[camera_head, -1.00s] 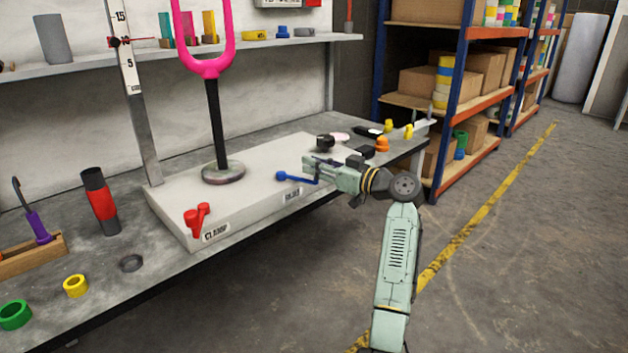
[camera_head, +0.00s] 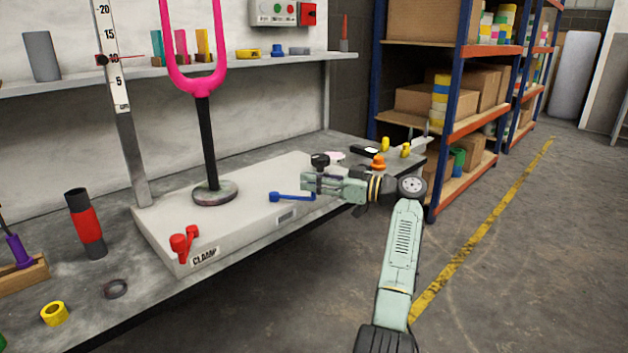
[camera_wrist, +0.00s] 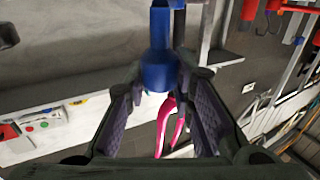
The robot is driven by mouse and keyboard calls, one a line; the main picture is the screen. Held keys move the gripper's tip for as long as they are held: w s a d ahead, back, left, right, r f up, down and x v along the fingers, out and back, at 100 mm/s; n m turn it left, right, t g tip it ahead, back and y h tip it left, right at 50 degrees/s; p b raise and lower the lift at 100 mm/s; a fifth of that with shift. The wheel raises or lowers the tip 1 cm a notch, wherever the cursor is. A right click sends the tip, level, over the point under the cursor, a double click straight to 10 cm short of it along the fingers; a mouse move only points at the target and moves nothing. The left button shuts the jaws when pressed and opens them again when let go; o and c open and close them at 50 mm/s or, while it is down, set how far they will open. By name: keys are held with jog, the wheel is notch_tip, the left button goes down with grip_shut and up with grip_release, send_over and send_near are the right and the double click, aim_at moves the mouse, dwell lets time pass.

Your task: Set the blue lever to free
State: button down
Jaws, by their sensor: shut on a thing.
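The blue lever (camera_head: 286,197) is at the front side of the pale base block (camera_head: 240,222), above a small label plate (camera_head: 287,216) whose text I cannot read. My gripper (camera_head: 308,187) reaches in from the right and is shut on the lever's right end. In the wrist view the blue lever (camera_wrist: 159,62) stands between the two finger pads of my gripper (camera_wrist: 160,80). The lever's right end is partly hidden by the fingers in the head view.
A red lever (camera_head: 183,243) sits by the CLAMP label. A pink fork (camera_head: 195,75) on a black post rises from the block. A black knob (camera_head: 320,160) and orange piece (camera_head: 378,162) are near my wrist. Open floor (camera_head: 480,270) lies to the right.

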jog(key=shift+w, duration=0.1)
jog(key=c, duration=1.3)
grip_release()
jog(key=v, duration=1.2)
jog(key=shift+f, duration=0.1)
